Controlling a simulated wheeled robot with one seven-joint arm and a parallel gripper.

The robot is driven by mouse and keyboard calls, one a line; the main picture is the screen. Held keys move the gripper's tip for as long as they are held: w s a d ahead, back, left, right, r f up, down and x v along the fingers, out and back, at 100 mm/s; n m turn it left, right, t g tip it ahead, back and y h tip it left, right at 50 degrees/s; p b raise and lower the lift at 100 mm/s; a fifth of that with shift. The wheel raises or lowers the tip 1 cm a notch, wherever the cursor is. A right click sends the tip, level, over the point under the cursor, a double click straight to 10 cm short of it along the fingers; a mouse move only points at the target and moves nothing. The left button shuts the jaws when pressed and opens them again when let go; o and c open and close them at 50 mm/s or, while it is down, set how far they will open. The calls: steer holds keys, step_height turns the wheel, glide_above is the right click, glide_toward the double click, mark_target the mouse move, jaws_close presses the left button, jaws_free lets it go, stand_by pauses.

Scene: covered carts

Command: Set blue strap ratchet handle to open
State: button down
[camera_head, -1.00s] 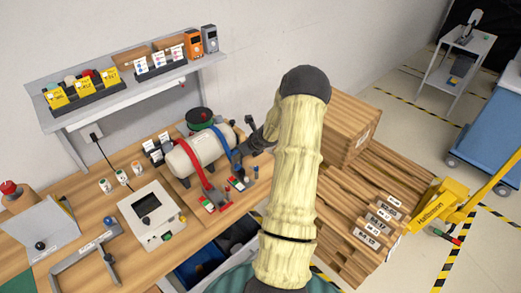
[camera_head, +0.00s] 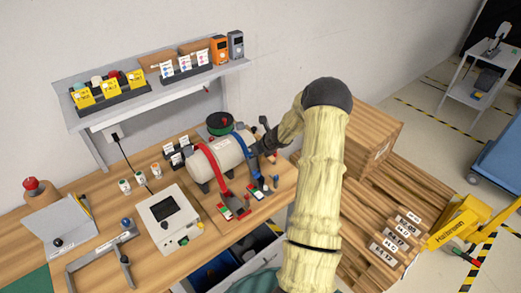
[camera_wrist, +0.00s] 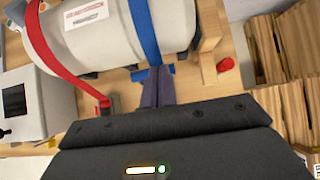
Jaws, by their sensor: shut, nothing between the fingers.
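The blue strap (camera_head: 241,138) runs over the right end of a cream tank (camera_head: 222,153) lying on a wooden board. Its ratchet (camera_head: 258,190) sits low at the tank's front; the handle's angle is too small to tell. In the wrist view the blue strap (camera_wrist: 144,30) runs down to the fingertips, and its ratchet is mostly hidden. My gripper (camera_head: 257,151) is at the tank's right end, above the ratchet. Its dark fingers are together and empty in the wrist view (camera_wrist: 157,76), beside the strap's lower end; contact cannot be told.
A red strap (camera_head: 212,165) with its own ratchet (camera_head: 231,207) lies left of the blue one. A grey device (camera_head: 166,213) stands on the bench to the left. A green-topped spool (camera_head: 219,122) is behind the tank. A wooden crate (camera_head: 372,125) and pallets stand right.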

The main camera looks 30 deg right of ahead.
stand_by(0.3)
steer(key=s+r+p, duration=0.3)
steer(key=r+p, duration=0.3)
steer(key=r, duration=0.3)
steer(key=shift+s+d+r, duration=0.15)
steer(key=shift+s+r, duration=0.05)
